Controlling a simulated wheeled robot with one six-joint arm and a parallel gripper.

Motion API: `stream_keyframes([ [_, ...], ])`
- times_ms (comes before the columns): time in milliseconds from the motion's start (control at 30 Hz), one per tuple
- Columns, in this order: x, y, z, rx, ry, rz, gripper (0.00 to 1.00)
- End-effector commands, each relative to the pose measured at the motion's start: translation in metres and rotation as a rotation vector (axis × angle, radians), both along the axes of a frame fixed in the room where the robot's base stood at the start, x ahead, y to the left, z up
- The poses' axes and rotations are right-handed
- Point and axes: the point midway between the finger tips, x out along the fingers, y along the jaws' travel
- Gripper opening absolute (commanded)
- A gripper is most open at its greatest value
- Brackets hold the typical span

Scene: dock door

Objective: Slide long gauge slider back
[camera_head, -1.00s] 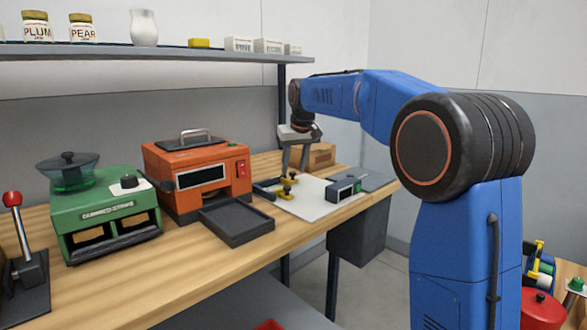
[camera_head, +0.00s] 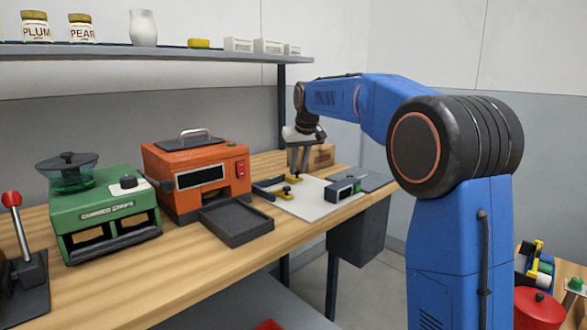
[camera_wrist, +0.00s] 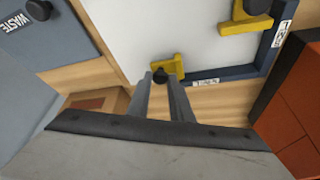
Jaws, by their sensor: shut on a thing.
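The white gauge board (camera_head: 318,204) lies on the bench, with a dark blue L-shaped fence (camera_wrist: 225,75) along its edges. Two yellow sliders with black knobs sit by the fence. My gripper (camera_head: 298,172) reaches down from above and is shut on the knob of one slider (camera_head: 293,179), which also shows in the wrist view (camera_wrist: 156,63) between the fingertips (camera_wrist: 164,79). The other slider (camera_head: 282,193) stands apart, nearer the tray side, and shows at the upper right in the wrist view (camera_wrist: 240,25). The fence labels are too small to read surely.
An orange machine (camera_head: 195,160) with a dark tray (camera_head: 237,222) stands left of the board. A grey waste lid (camera_wrist: 50,40) and a cardboard box (camera_head: 321,157) are near my gripper.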

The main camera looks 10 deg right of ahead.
Motion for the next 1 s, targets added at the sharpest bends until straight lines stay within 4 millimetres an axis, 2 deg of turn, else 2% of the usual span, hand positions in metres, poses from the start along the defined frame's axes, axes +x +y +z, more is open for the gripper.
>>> stream_keyframes([
  [100,0.011,-0.021,0.000,0.000,-0.001,-0.003,0.00],
  [200,0.017,-0.030,0.000,0.001,-0.001,-0.002,0.00],
  [467,0.018,-0.032,0.000,-0.001,-0.003,-0.001,0.00],
  [500,0.018,-0.032,0.001,-0.001,-0.003,-0.002,0.24],
  [567,0.017,-0.032,0.000,-0.001,-0.003,-0.002,0.38],
  [867,0.017,-0.031,0.001,0.000,-0.002,0.000,0.38],
  [1000,0.014,-0.031,0.009,0.000,-0.002,0.000,0.38],
])
